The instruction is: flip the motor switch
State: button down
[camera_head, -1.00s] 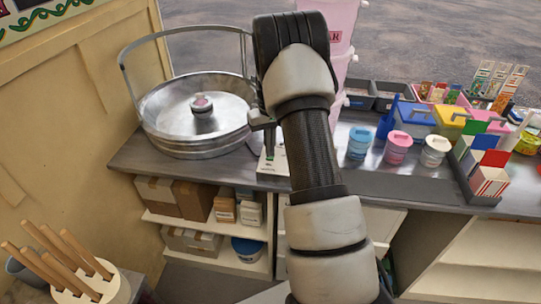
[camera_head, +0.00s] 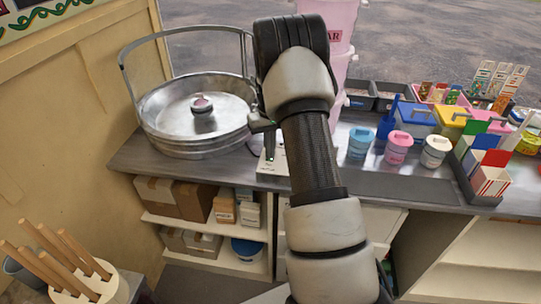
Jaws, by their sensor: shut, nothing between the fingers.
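A small white switch box (camera_head: 268,168) stands on the grey counter, just right of the round metal candy-floss machine (camera_head: 188,111). A small green spot shows on the box; my arm hides part of its right side. The setting of its switch is too small to tell. My gripper (camera_head: 270,155) points down at the box, its dark fingers shut and empty. The fingertips are at or just above the top of the box; I cannot tell whether they touch it.
Blue, pink and white tubs (camera_head: 397,149) stand right of my arm. A dark tray (camera_head: 484,197) of coloured cartons is farther right. Pink buckets (camera_head: 341,25) stand behind my arm. The machine has a raised metal hoop. A holder with wooden sticks (camera_head: 97,287) is at lower left.

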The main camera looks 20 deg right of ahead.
notch_tip(320, 180, up, 7)
jog(key=p, duration=0.4)
dwell(0.4)
jog(key=s+a+r+t, duration=0.1)
jog(key=s+a+r, duration=0.25)
jog(key=r, duration=0.35)
jog(key=s+a+r+t, duration=0.1)
jog(key=s+a+r, duration=0.25)
jog(key=r, duration=0.35)
jog(key=s+a+r+t, duration=0.1)
jog(key=s+a+r, duration=0.2)
jog(key=s+r, duration=0.3)
jog(key=s+a+r+t, duration=0.1)
jog(key=s+a+r, duration=0.1)
jog(key=s, duration=0.7)
jog(key=s+a+r+t+p, duration=0.1)
jog(key=s+a, duration=0.3)
jog(key=s, duration=0.5)
jog(key=shift+s+a+r+n+t, duration=0.3)
jog(key=shift+a+r+n, duration=0.1)
jog(key=shift+r, duration=0.45)
jog(key=shift+d, duration=0.1)
